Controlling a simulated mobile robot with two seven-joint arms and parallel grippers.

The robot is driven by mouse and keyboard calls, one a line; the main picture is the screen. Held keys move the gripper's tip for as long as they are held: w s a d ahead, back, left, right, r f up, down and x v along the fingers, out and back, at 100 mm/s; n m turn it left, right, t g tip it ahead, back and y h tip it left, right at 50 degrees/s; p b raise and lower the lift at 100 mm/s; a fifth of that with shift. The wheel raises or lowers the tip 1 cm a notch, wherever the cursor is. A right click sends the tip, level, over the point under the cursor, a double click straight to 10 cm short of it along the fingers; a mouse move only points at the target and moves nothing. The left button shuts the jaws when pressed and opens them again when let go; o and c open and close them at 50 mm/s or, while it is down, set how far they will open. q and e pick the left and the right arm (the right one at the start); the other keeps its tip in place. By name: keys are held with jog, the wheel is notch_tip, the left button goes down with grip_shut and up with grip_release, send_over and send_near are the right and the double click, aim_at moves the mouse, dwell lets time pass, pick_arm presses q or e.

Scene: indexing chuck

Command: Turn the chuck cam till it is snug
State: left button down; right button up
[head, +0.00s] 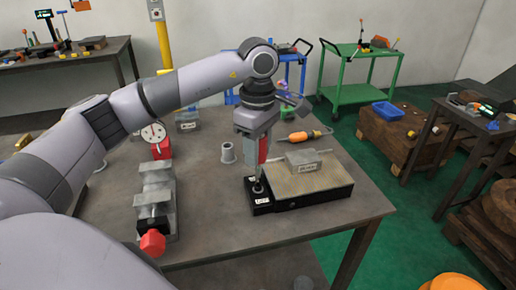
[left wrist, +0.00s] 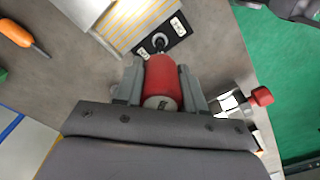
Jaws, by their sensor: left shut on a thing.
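The chuck (head: 325,187) is a flat block with a tan top and black base on the table; its striped top also shows in the left wrist view (left wrist: 120,25). The small dark cam (left wrist: 159,41) sits at its black end, between two white labels. My left gripper (head: 259,168) points down over that end, shut on the red handle (left wrist: 161,78) of a key. The key's lower end meets the cam, but I cannot tell how deeply it sits. A grey block (head: 303,161) rests on the chuck's top. My right gripper is out of view.
A grey vise (head: 158,190) with a red knob stands left of the chuck. A red dial gauge (head: 155,138) is behind it. A grey cylinder (head: 228,154) and an orange-handled screwdriver (head: 298,137) lie beyond the chuck. The table in front of the chuck is clear.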

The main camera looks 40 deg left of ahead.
pick_arm(q)
jog(key=shift+m, duration=0.3)
jog(key=shift+m, duration=0.4)
jog(key=shift+n, duration=0.3)
jog(key=shift+r, duration=0.15)
jog(key=shift+r+p, duration=0.6)
jog(key=shift+r, duration=0.1)
jog(key=shift+r+p, duration=0.85)
jog(key=shift+r, duration=1.65)
